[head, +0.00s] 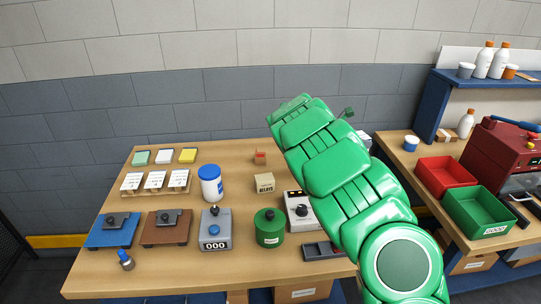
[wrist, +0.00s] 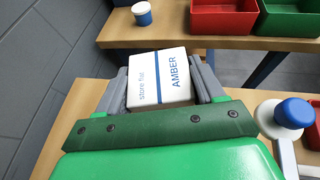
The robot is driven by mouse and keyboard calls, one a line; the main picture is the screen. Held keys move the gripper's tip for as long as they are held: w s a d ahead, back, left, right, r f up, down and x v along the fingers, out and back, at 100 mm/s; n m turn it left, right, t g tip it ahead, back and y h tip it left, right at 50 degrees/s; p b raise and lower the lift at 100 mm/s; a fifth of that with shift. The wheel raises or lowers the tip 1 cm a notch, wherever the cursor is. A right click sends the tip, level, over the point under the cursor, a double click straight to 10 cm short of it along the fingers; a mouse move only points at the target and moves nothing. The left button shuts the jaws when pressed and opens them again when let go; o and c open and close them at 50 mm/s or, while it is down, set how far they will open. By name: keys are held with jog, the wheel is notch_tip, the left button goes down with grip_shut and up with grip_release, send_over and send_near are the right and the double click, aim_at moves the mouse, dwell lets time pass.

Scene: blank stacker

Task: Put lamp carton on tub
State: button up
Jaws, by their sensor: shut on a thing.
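My gripper (wrist: 160,92) is shut on a white carton (wrist: 160,77) with blue stripes and the words "AMBER" and "store flat"; its fingers press on two opposite sides. In the head view my green arm hides the gripper and most or all of the carton. A larger white jar with a blue lid (head: 210,187) stands on the left bench.
A red bin (head: 446,174) and a green bin (head: 479,211) sit on the right bench (head: 400,152), near the small tub. Several devices, a green canister (head: 269,228) and a tan box (head: 264,182) stand on the left bench (head: 110,270). A gap separates the benches.

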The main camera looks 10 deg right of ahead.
jog(key=s+a+r+n+t+y, duration=0.1)
jog(key=s+a+r+t, duration=0.2)
jog(key=a, duration=0.9)
jog(key=s+a+r+n, duration=0.2)
jog(key=s+a+r, duration=0.15)
jog(key=a, duration=0.85)
jog(key=s+a+r+n+t+y, duration=0.1)
jog(key=s+a+r+t, duration=0.3)
jog(key=a, duration=0.9)
jog(key=s+a+r+n+y, duration=0.15)
jog(key=s+a+r, duration=0.25)
jog(key=s+a, duration=0.55)
send_over(208, 171)
jog(key=shift+n+g, duration=0.35)
jog(key=shift+g, duration=0.05)
jog(key=shift+f, duration=6.35)
jog(key=shift+f, duration=0.1)
jog(key=o, duration=1)
